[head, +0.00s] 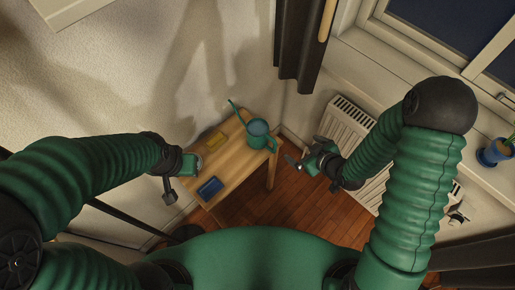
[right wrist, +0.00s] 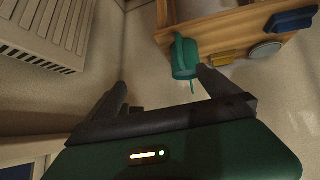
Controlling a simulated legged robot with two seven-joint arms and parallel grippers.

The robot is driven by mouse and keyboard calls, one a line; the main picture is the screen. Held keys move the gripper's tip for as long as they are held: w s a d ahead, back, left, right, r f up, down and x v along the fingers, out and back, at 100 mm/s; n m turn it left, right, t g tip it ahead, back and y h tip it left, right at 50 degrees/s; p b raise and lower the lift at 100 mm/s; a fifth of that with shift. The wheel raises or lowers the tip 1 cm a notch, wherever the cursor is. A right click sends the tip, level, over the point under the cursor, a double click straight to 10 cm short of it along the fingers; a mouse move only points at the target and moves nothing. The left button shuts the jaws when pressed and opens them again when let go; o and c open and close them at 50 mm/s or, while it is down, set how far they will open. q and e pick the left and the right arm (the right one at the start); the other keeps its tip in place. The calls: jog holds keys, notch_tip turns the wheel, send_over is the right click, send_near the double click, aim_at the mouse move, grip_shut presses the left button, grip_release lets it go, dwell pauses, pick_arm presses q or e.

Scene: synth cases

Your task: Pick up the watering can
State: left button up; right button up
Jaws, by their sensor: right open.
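A teal watering can (head: 259,137) stands on a small wooden table (head: 232,172), near the table's right end, with its thin spout pointing up and left. In the right wrist view the watering can (right wrist: 184,58) shows beyond my fingers, close to the line of the right-hand finger. My right gripper (head: 297,163) is open and empty, to the right of the can and apart from it. Its two spread fingers show in the wrist view (right wrist: 165,90). My left gripper (head: 180,178) is at the table's left edge; its finger opening is unclear.
A blue block-like object (head: 209,187) and a yellow one (head: 215,139) lie on the table. A white radiator (head: 348,118) stands right of the table, behind my right arm. A potted plant (head: 495,151) sits on the windowsill. A dark curtain (head: 300,45) hangs behind.

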aim_at(263, 138)
jog(key=s+a+f+t+y+b, duration=0.2)
jog(key=a+f+t+y+b, duration=0.35)
jog(key=f+b, duration=0.5)
jog(key=shift+m+t+h, duration=0.25)
jog(key=shift+m+t, duration=0.35)
jog(key=shift+t, duration=0.15)
jog(key=x, duration=1)
jog(key=shift+w+a, duration=0.15)
jog(key=shift+a, duration=0.15)
jog(key=x, duration=0.4)
jog(key=b+x, duration=0.1)
jog(key=x, duration=0.1)
jog(key=shift+f, duration=0.25)
pick_arm(q)
jog(key=s+x, duration=0.3)
jog(key=x, duration=1.1)
jog(key=shift+s+f, duration=0.15)
jog(key=shift+f, duration=0.65)
pick_arm(e)
jog(key=shift+r, duration=0.1)
jog(key=c, duration=2.1)
